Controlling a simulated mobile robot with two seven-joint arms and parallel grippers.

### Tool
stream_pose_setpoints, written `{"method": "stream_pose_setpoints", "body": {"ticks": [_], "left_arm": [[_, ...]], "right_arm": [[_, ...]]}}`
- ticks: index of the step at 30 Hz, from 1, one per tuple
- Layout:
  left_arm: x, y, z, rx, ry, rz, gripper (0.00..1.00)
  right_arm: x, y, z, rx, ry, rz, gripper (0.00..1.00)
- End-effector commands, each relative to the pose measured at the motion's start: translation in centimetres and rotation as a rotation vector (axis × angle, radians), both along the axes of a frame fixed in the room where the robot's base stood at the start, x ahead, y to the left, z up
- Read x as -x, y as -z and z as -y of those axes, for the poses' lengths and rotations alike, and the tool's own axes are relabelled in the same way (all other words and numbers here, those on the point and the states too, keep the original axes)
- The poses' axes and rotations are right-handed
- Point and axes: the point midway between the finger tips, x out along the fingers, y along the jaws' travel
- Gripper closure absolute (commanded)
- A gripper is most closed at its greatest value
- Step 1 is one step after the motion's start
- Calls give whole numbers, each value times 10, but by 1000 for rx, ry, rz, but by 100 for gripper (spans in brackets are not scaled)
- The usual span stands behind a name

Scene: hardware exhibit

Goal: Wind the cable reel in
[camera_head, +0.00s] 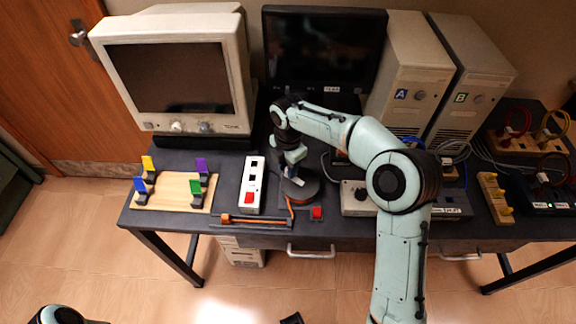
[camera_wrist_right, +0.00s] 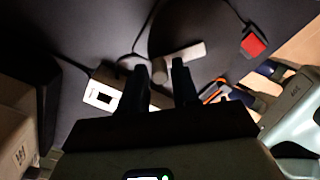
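In the right wrist view the reel (camera_wrist_right: 205,25) carries a pale crank bar (camera_wrist_right: 185,53) and a short grey knob (camera_wrist_right: 159,72). My right gripper (camera_head: 293,168) points down above the reel. Its two dark fingers (camera_wrist_right: 160,88) are apart, with the knob showing just beyond the gap between them. Contact with the knob cannot be made out.
A white box with a red button (camera_head: 251,186) stands left of the reel. A red block (camera_head: 317,213) lies front right of it. A grey control box (camera_head: 357,198) is to the right. A wooden board with coloured levers (camera_head: 172,190) is at left. A monitor (camera_head: 322,50) stands behind.

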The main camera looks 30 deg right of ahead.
Motion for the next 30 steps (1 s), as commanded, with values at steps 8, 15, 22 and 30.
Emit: {"method": "stream_pose_setpoints", "body": {"ticks": [8,15,22,30], "left_arm": [[0,0,0,0,0,0,15],[-2,-4,0,0,-1,2,15],[-5,-15,0,0,0,6,15],[-11,-27,0,0,0,12,15]], "right_arm": [[0,0,0,0,2,0,100],[-1,-1,2,0,54,0,100],[-3,-2,8,0,201,0,100],[-4,-3,19,0,451,1,100]]}}
